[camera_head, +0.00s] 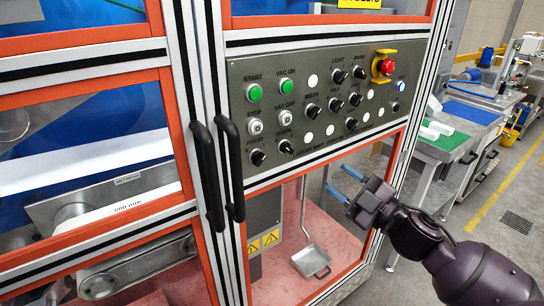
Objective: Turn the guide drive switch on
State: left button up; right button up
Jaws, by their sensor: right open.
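A grey control panel (300,120) on the machine front carries several black rotary switches, among them a lower-left knob (257,157), a second lower knob (285,146), a middle knob (312,110) and an upper knob (338,76). My left gripper is not in view.
The panel also has green buttons (286,87), white buttons (286,115), a red emergency stop (387,67) on a yellow guard and a lit blue button (400,86). Black door handles (230,168) stick out at left.

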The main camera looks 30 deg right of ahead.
aim_at(289, 149)
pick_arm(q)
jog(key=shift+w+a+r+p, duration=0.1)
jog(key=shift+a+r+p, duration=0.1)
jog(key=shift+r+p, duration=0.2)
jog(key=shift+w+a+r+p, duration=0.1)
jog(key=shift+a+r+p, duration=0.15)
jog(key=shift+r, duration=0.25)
pick_arm(e)
jog(key=shift+y, duration=0.9)
jog(key=x, duration=0.3)
jog(key=a+x, duration=0.1)
jog(key=x, duration=0.3)
jog(key=a+x, duration=0.1)
jog(key=x, duration=0.3)
jog(key=shift+s+r, duration=0.15)
jog(key=shift+s, duration=0.1)
jog(key=c, duration=0.7)
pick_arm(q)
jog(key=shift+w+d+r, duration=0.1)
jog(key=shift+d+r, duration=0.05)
pick_arm(e)
jog(key=shift+s+r, duration=0.1)
grip_shut()
